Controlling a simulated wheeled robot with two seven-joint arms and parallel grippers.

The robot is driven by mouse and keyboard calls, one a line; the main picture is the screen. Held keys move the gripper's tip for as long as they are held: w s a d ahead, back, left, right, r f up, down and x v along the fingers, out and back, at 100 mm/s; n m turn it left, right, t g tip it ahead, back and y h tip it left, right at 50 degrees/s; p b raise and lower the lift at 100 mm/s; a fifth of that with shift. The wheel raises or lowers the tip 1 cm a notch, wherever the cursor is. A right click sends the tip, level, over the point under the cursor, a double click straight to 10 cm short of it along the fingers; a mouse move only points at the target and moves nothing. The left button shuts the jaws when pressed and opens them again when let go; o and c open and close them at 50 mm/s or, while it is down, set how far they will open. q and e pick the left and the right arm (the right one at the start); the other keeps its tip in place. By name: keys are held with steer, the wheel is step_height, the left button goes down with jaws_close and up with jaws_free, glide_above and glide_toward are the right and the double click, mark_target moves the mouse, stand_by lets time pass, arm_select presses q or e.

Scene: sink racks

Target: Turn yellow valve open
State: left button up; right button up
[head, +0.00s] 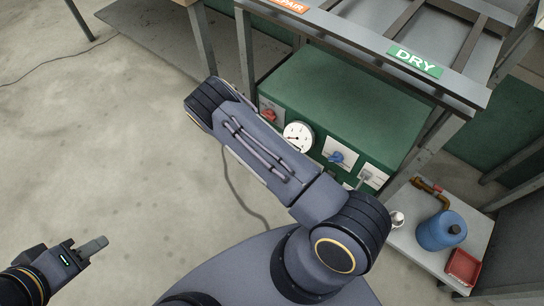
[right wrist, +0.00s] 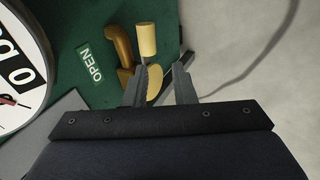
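The yellow valve (right wrist: 147,40) shows in the right wrist view on the green panel, with a brass-coloured body (right wrist: 121,46) left of its pale yellow handle. A rounded yellow piece (right wrist: 155,84) shows between my right gripper's fingers. My right gripper (right wrist: 160,69) is open, its fingertips just below the handle. I cannot tell whether a finger touches it. In the head view my right arm hides the yellow valve and right gripper. My left gripper (head: 92,246) is low at the left over bare floor, seen edge-on, with no object visible in it.
An OPEN label (right wrist: 96,66) and a dial (right wrist: 16,75) lie left of the valve. The green cabinet (head: 345,95) carries a gauge (head: 298,137), a red valve (head: 268,115) and a blue valve (head: 336,157). A blue canister (head: 441,231) stands at right.

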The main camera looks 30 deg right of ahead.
steer(key=a+f+b, duration=0.1)
steer(key=a+f, duration=0.1)
steer(key=s+a+f+n+g+y+b, duration=0.1)
steer(key=a+f, duration=0.1)
steer(key=f, duration=0.1)
steer(key=s+a+f+n+y, duration=0.1)
steer(key=a+f, duration=0.1)
steer(key=shift+s+a+f+b, duration=0.15)
steer(key=shift+a+f+b, duration=0.2)
steer(key=shift+a+b, duration=0.05)
jaws_close()
steer(key=s+a+f+n+g+h+b, duration=0.25)
steer(key=s+f+n+g+b, duration=0.45)
steer(key=s+f, duration=0.4)
steer(key=w+d+r+n+t+h+b, duration=0.2)
steer(key=w+r+n+t+h+b, duration=0.5)
steer(key=w+t+h, duration=0.4)
steer(key=w+d+r+b, duration=0.1)
steer(key=w+d+r, duration=0.1)
steer(key=d, duration=0.8)
steer(key=shift+r+n+t, duration=0.3)
steer(key=shift+r, duration=0.2)
